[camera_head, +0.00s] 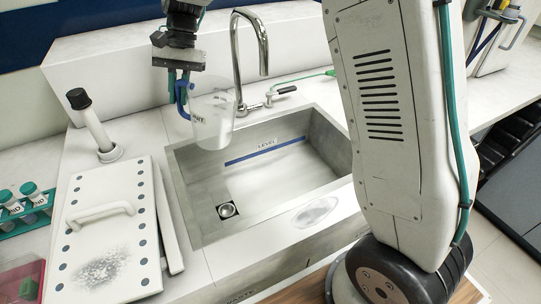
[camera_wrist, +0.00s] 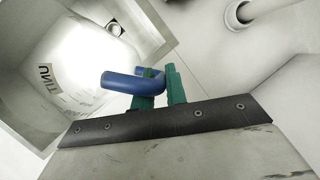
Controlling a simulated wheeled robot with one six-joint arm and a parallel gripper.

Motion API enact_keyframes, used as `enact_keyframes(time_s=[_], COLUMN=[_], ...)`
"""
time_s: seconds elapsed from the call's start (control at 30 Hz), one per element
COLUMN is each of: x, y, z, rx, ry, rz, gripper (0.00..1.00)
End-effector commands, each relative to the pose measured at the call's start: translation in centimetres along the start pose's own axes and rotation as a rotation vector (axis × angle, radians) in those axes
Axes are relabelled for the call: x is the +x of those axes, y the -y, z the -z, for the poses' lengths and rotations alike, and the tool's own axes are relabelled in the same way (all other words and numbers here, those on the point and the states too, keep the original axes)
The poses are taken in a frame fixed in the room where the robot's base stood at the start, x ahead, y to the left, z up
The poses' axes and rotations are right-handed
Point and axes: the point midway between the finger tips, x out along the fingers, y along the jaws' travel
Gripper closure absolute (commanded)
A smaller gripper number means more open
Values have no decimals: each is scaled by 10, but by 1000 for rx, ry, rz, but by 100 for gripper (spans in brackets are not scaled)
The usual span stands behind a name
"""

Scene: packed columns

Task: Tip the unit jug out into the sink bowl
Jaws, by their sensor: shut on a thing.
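The unit jug (camera_head: 211,122) is a pale translucent vessel with a blue handle and dark lettering. It looks near upright, in the air over the back left corner of the sink bowl (camera_head: 254,182). My gripper (camera_head: 180,84) is shut on the jug's blue handle, with green fingers on either side of it. In the wrist view the jug (camera_wrist: 75,62) fills the upper left, and my gripper's green fingertips (camera_wrist: 160,85) grip the handle. What is inside the jug cannot be told. The bowl is grey metal with a blue level line and a drain, and its floor looks bare.
A curved metal tap (camera_head: 236,55) stands close behind the jug. A white lid with a handle (camera_head: 106,230) lies left of the sink, near an upright post (camera_head: 92,122). Capped tubes in a green rack (camera_head: 28,205) are at far left.

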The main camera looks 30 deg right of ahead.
Motion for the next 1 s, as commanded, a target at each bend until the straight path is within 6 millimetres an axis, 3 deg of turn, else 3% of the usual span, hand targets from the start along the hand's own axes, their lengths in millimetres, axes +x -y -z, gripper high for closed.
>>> enact_keyframes(time_s=[0.6,1.0], x=[-44,-47], y=[8,8], z=[-18,-18], rx=[-2,71], ry=[-1,76], rz=[3,-147], gripper=[100,100])
